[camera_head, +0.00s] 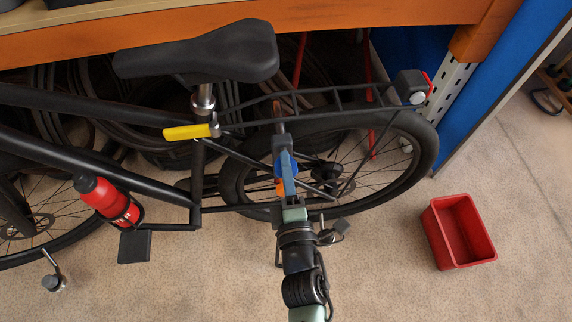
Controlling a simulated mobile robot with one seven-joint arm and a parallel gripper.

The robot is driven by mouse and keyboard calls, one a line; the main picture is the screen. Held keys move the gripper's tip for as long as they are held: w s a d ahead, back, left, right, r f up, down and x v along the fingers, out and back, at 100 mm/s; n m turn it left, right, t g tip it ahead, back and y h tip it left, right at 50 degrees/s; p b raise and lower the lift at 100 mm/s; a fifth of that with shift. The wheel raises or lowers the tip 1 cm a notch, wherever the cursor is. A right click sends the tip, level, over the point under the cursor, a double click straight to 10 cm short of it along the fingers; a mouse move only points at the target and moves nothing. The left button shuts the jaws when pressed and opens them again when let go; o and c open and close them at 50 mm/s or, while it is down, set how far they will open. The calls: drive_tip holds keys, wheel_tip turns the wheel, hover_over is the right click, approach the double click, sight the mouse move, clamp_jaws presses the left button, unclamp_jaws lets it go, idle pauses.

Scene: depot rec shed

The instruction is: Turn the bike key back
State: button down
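The black bike stands side-on, with its saddle (205,52) at the top and its rear wheel (425,150) to the right. My gripper (279,118) reaches up from the bottom, in front of the rear wheel. Its tip is just under the rear rack (335,100), by the upper front part of the wheel. The view runs along the gripper from behind, so the gap between its fingers does not show. I cannot make out the key or the lock; my gripper and the frame tubes cover that area. Whether the gripper touches anything there is unclear.
A yellow lever (187,132) sticks out at the seat post. A red bottle (103,196) sits on the frame. A red bin (458,231) stands on the floor at right. An orange beam (150,35) and blue upright (480,100) stand behind. Floor at lower right is clear.

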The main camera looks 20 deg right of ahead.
idle(0.5)
drive_tip(key=m, duration=0.4)
drive_tip(key=shift+m+p, duration=0.4)
drive_tip(key=m+p, duration=0.1)
drive_tip(key=m, duration=0.3)
drive_tip(key=shift+m, duration=0.3)
drive_tip(key=m+p, duration=0.1)
drive_tip(key=m, duration=0.3)
drive_tip(key=shift+m+p, duration=0.45)
drive_tip(key=shift+m, duration=1.75)
drive_tip(key=c, duration=0.9)
unclamp_jaws()
